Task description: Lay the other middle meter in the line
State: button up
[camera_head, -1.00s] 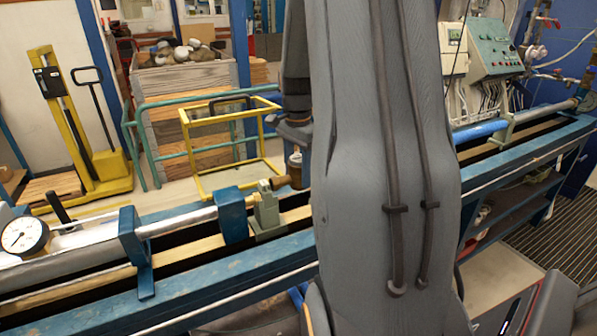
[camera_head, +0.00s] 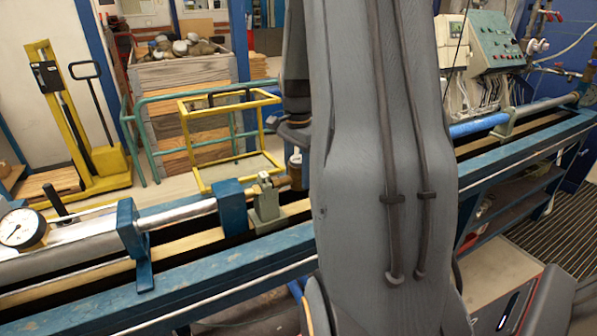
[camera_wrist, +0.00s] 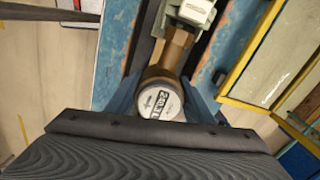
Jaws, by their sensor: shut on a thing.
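A brass water meter (camera_wrist: 178,48) with a round, pale, printed face (camera_wrist: 160,103) is held in my gripper (camera_wrist: 165,98). Blue-grey fingers show on both sides of it in the wrist view. The meter's brass end points towards a grey-green clamp (camera_wrist: 192,10); I cannot tell whether they touch. In the head view the meter (camera_head: 295,170) shows below my gripper (camera_head: 294,138), just right of the clamp (camera_head: 264,204) on the blue bench. My arm hides the bench to the right of the meter.
The blue bench rail (camera_head: 215,268) runs across the view. To the left are a blue bracket (camera_head: 130,245), a metal pipe and a pressure gauge (camera_head: 20,228). A blue pipe (camera_head: 478,127) lies right of my arm. A yellow frame (camera_head: 235,148) stands behind the bench.

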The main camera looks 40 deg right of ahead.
jog(key=shift+f, duration=0.3)
dwell(0.9)
jog(key=o, duration=1.7)
jog(key=shift+o, duration=0.2)
jog(key=shift+r+p, duration=3.65)
jog(key=shift+r, duration=1.2)
